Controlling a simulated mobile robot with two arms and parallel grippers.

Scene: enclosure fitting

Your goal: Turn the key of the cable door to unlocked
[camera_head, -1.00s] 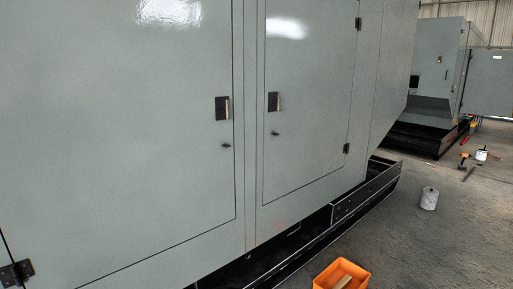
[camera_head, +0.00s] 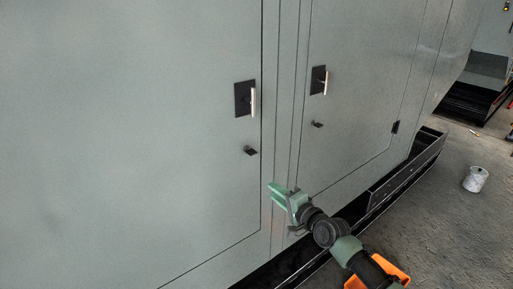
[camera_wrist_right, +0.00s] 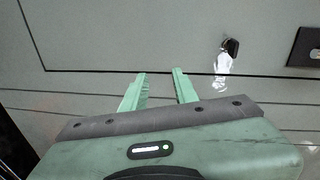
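Two grey-green door panels of the enclosure show in the head view, the left door (camera_head: 150,130) and the right door (camera_head: 360,80). Each has a small dark key below its handle: the left door's key (camera_head: 250,151) and the right door's key (camera_head: 317,125). No label shows which is the cable door. My right gripper (camera_head: 274,192) is below and right of the left door's key, apart from it. In the right wrist view, its two green fingers (camera_wrist_right: 160,74) are apart and empty. A dark key (camera_wrist_right: 231,47) lies ahead and right of them. My left gripper is out of view.
Dark handle plates with pale levers sit above the keys, one on the left door (camera_head: 244,99) and one on the right door (camera_head: 318,80). A black base rail (camera_head: 405,170) runs below.

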